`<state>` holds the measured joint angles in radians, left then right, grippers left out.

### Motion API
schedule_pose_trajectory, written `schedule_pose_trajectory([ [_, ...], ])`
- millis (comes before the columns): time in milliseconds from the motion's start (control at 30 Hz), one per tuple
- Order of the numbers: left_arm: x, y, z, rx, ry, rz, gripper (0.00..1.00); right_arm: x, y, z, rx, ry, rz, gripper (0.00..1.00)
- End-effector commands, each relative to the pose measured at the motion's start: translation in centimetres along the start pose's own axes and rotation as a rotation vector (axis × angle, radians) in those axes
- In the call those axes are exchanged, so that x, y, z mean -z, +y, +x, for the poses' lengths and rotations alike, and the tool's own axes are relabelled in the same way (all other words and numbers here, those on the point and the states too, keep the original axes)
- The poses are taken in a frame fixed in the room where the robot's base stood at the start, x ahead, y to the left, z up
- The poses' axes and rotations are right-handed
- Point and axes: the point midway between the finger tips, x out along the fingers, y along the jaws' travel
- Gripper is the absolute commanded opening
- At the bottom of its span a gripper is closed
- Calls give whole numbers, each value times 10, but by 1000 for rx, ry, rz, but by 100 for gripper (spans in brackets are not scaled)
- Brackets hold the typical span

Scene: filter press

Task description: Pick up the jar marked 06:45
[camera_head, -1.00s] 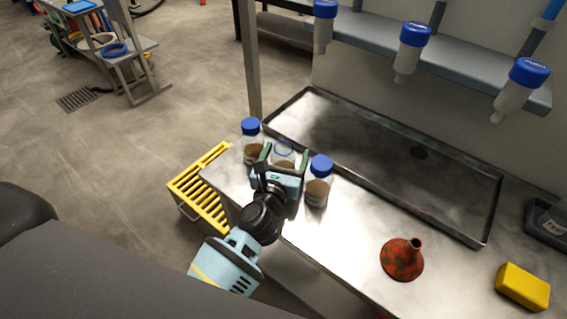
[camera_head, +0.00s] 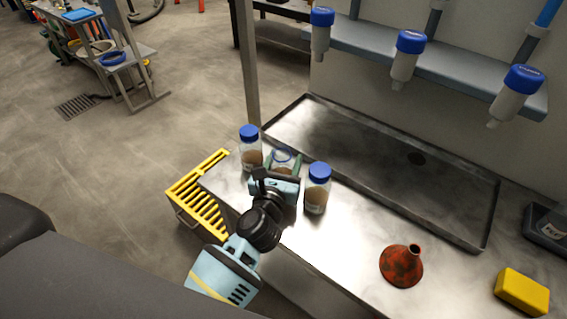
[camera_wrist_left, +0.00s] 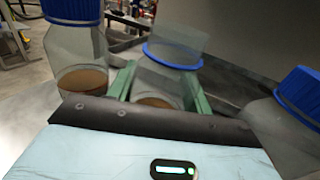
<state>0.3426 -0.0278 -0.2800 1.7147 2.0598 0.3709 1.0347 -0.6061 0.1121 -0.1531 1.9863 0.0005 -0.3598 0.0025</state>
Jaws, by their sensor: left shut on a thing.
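Three clear jars with brown contents stand in a row at the left end of the metal bench. The left jar (camera_head: 250,150) and the right jar (camera_head: 318,188) have blue caps. The middle jar (camera_head: 284,161) has a blue ring at its neck and shows no cap; it also shows in the left wrist view (camera_wrist_left: 168,75). My left gripper (camera_head: 283,165) is shut on the middle jar, with a green finger on each side of it. No time marking can be read on any jar. My right gripper is not in view.
A sink tray (camera_head: 380,165) lies behind the jars. A rusty red funnel (camera_head: 402,266) and a yellow sponge-like block (camera_head: 522,291) sit to the right. A yellow slatted rack (camera_head: 198,196) is at the bench's left end. Blue-capped bottles (camera_head: 405,58) hang above.

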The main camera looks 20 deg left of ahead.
Motion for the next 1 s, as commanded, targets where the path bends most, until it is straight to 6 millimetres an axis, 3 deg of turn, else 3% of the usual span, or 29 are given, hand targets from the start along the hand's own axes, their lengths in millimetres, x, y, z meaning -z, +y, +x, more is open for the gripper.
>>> schedule_pose_trajectory([
  [1000,-84,0,0,0,-7,0,24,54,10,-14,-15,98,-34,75],
])
